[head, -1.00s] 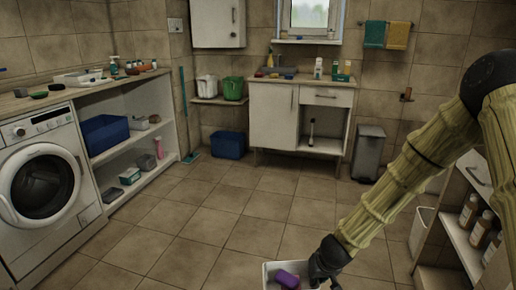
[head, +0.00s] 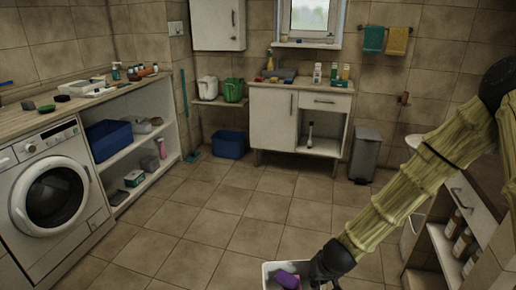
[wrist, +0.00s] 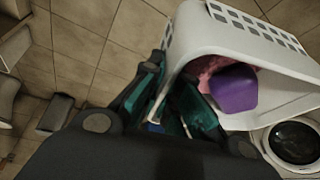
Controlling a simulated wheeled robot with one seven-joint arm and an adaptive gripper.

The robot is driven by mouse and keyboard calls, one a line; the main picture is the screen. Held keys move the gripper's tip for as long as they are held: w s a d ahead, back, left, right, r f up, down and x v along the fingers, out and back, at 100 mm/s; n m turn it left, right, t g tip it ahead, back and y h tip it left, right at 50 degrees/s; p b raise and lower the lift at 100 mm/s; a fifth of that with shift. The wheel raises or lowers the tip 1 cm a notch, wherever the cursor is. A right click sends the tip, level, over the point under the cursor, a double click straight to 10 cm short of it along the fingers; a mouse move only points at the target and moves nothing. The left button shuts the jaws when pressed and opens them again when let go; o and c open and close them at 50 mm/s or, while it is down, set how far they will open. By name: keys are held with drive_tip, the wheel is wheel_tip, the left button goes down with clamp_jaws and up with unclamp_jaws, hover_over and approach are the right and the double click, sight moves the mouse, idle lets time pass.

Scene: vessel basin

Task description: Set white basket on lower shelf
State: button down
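The white basket (head: 267,272) hangs at the bottom of the head view, and its slotted wall (wrist: 180,35) fills the upper right of the wrist view. A purple item (head: 287,280) and a pink cloth-like item (wrist: 203,70) lie inside it. My gripper (wrist: 172,105) is shut on the basket's rim, with a teal-tipped finger on each side of the wall. In the head view its fingertips are hidden. The white shelf unit stands at the left beside the washing machine. Its lower shelf (head: 148,186) holds a teal-and-white box (head: 134,178), a dark item and a pink bottle (head: 161,148).
The washing machine (head: 55,195) stands at the left. A blue bin (head: 107,133) is on the unit's upper shelf. Another blue bin (head: 229,144) and a grey trash bin (head: 365,153) stand on the floor. Bottles fill a rack at the right. The middle floor is clear.

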drive_tip(key=p+v, duration=0.8)
drive_tip(key=v, duration=0.1)
drive_tip(key=shift+a+r+p, duration=0.3)
drive_tip(key=shift+a+r, duration=0.15)
drive_tip(key=shift+a, duration=0.1)
drive_tip(key=shift+w+a, duration=0.15)
